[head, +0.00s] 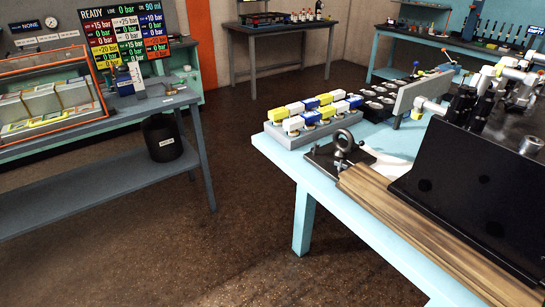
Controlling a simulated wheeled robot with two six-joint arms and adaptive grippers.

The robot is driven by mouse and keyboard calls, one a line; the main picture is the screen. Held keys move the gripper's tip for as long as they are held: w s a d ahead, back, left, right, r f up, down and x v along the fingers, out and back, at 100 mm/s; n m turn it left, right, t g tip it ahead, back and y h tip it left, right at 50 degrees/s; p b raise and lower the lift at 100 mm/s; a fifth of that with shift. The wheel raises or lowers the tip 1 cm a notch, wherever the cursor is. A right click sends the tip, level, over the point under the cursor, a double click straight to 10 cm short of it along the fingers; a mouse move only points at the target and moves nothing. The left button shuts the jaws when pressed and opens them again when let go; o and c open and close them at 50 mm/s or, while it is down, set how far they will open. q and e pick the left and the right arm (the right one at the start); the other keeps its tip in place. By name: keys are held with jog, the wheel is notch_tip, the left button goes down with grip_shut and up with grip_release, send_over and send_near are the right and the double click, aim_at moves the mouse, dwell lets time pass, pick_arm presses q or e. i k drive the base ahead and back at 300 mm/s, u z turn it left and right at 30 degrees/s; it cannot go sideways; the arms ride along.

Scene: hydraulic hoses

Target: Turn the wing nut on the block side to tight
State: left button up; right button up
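The light blue table (283,160) carries a wooden board (400,225), a dark plate with a ring clamp (343,143), and a rack of yellow, white and blue connectors (312,115). A grey bench (100,125) with an orange-framed case stands left. Brown floor between is clear.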

aim_at(336, 162)
jog(key=u, duration=0.75)
jog(key=i, duration=1.2)
jog(key=z, duration=2.5)
